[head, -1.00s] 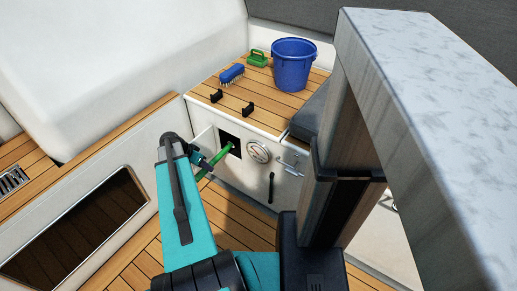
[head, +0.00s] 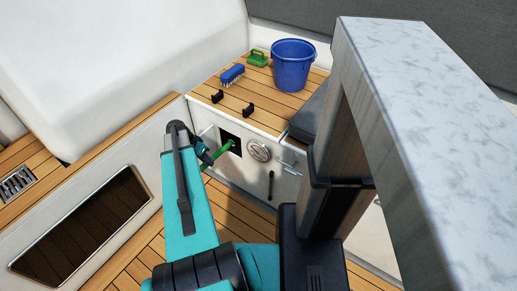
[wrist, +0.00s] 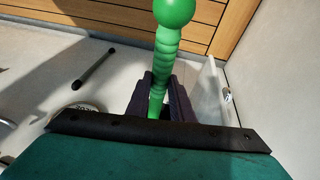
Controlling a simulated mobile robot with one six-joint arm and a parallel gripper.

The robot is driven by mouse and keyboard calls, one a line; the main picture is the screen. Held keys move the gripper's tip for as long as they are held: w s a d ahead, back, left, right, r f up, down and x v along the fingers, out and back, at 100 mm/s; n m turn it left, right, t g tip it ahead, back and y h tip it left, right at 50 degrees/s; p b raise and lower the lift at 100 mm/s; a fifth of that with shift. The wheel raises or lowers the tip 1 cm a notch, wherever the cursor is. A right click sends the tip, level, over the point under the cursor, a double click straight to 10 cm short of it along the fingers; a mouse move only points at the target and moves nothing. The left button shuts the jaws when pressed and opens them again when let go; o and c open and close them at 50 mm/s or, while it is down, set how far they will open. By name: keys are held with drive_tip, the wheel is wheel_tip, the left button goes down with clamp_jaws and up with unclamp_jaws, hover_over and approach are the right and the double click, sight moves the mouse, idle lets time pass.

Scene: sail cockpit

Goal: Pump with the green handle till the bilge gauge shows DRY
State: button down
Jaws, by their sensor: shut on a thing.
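The green handle (head: 217,153) sticks out of a dark square opening (head: 230,143) in the white locker front. In the wrist view the handle (wrist: 167,60) runs between the jaws and ends in a round knob. My gripper (wrist: 160,98) is shut on the handle below its knob; in the head view it is partly hidden behind my arm. The round bilge gauge (head: 259,151) is on the locker front to the right of the opening. Its reading is too small to make out.
A blue bucket (head: 293,66), a blue brush (head: 232,75) and a green-handled scrubber (head: 257,59) stand on the slatted locker top. A latch (head: 290,167) and a black bar (head: 270,185) are on the front. A tall post with a pale top (head: 420,110) blocks the right side.

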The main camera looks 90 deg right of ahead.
drive_tip(key=shift+s+d+r+t+y+p, duration=0.15)
drive_tip(key=shift+r+y+p, duration=0.1)
drive_tip(key=shift+r+p, duration=0.55)
drive_tip(key=shift+s+d+r+t+y+p, duration=0.15)
drive_tip(key=shift+r+y+p, duration=0.1)
drive_tip(key=shift+r+p, duration=0.5)
drive_tip(key=shift+f, duration=0.1)
drive_tip(key=f+b, duration=0.2)
drive_tip(key=shift+w+a+f+h+b, duration=0.15)
drive_tip(key=shift+w+a+h+b, duration=0.05)
drive_tip(key=shift+a+h+b, duration=0.1)
drive_tip(key=shift+w+f+b, duration=0.1)
drive_tip(key=shift+f+b, duration=0.15)
drive_tip(key=shift+b, duration=0.1)
drive_tip(key=shift+a+f, duration=0.1)
wheel_tip(320, 180, down, 2)
drive_tip(key=g+h+b, duration=0.1)
drive_tip(key=b, duration=0.2)
drive_tip(key=shift+a+f, duration=0.1)
drive_tip(key=shift+f, duration=0.1)
drive_tip(key=shift+w+r, duration=0.1)
